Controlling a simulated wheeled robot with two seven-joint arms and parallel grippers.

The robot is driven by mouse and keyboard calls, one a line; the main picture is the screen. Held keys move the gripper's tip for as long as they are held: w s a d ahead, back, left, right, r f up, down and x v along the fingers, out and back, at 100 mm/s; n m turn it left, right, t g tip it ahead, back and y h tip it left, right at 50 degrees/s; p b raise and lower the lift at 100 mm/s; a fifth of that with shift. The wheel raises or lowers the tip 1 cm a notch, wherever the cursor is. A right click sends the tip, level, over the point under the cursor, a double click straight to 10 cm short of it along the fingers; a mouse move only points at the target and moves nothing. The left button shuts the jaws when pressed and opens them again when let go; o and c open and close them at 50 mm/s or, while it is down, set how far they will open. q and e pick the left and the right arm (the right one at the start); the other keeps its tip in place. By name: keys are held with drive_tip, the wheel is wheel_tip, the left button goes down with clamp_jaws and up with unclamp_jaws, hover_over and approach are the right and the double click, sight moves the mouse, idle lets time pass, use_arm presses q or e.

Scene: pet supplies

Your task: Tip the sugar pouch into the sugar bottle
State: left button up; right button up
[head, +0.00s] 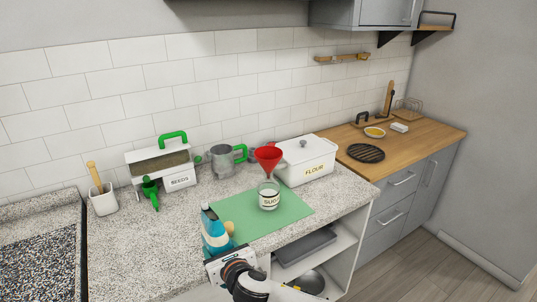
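The sugar bottle (269,201) is a clear jar with a pale label whose lettering is only partly legible. It stands upright on the green mat (297,208), with a red funnel (268,154) in its mouth. A blue and white pouch (214,238), seemingly the sugar pouch, stands about upright at the mat's left front edge, left of the bottle. My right gripper (222,259) is at the pouch's near lower side. Its fingers are hidden or too small to make out, so I cannot tell whether they grip the pouch. My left gripper is not in view.
A grey watering can (226,160), a SEEDS box (164,165), a green scoop (150,190) and a white pot (103,199) line the back.

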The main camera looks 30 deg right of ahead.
drive_tip(key=w+d+r+m+g+h+p, duration=0.1)
drive_tip(key=w+d+r, duration=0.4)
drive_tip(key=d, duration=0.5)
drive_tip(key=w+d+r+m+g+h+p, duration=0.2)
drive_tip(key=w+d+r+m+g+h, duration=0.1)
drive_tip(key=d+r, duration=0.6)
drive_tip(key=w+d+m+h, duration=0.1)
drive_tip(key=w+m, duration=0.1)
drive_tip(key=w, duration=0.1)
drive_tip(key=shift+w+r+h+p, duration=0.2)
drive_tip(key=shift+h+p, duration=0.1)
drive_tip(key=shift+h, duration=0.1)
drive_tip(key=shift+g, duration=0.3)
